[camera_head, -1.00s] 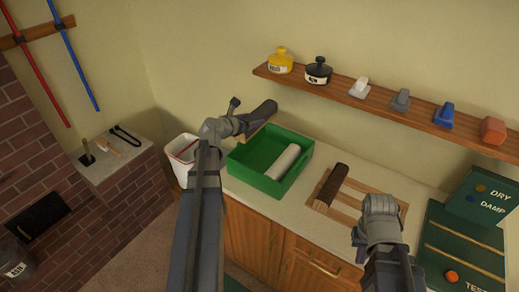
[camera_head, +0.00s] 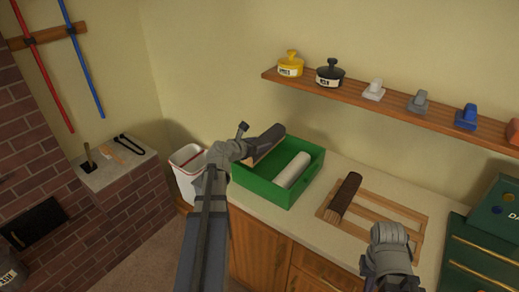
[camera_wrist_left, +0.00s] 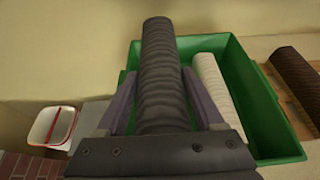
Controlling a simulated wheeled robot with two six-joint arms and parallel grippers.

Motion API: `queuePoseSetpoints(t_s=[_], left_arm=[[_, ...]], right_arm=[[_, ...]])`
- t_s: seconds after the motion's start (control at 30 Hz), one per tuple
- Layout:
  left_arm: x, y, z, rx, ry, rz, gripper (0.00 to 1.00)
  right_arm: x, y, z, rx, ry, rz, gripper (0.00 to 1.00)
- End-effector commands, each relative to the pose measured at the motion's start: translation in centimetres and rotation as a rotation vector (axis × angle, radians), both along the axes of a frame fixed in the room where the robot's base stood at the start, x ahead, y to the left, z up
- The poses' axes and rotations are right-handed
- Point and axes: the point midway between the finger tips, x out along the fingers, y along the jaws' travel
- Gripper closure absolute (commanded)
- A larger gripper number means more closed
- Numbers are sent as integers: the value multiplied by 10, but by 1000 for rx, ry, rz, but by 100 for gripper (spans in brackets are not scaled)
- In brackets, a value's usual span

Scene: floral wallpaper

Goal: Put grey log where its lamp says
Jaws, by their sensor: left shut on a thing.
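My left gripper (camera_head: 248,150) is shut on the dark grey log (camera_head: 269,138), which also shows between its fingers in the left wrist view (camera_wrist_left: 160,65). The log is over the left back part of the green box (camera_head: 283,193); I cannot tell whether it touches the rim. A pale log (camera_head: 293,169) lies inside the box. A dark brown log (camera_head: 345,194) lies on the slatted wooden rack (camera_head: 422,222). The dark green lamp box (camera_head: 488,222) is cut off at the right edge; I cannot tell if a lamp is lit. My right gripper (camera_head: 390,240) is over the rack's front edge, fingertips hidden.
A shelf (camera_head: 400,108) above the counter holds a yellow pot (camera_head: 291,66), a black pot (camera_head: 329,75) and several coloured blocks. A white bin (camera_head: 187,180) stands left of the counter. Fire tools lie on the brick ledge (camera_head: 115,172).

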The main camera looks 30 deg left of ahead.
Motion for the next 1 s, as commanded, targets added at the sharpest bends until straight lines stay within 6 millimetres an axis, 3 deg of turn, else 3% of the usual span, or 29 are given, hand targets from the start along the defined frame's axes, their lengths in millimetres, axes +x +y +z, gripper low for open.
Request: queuePoseSetpoints(t_s=[0.77,0.8,1.0], left_arm=[[0,0,-11,-1,-1,0,100],[0,0,-11,0,0,0,28],[0,0,-11,0,0,0,6]], right_arm=[[0,0,-11,0,0,0,100],[0,0,-11,0,0,0,100],[0,0,-11,0,0,0,100]])
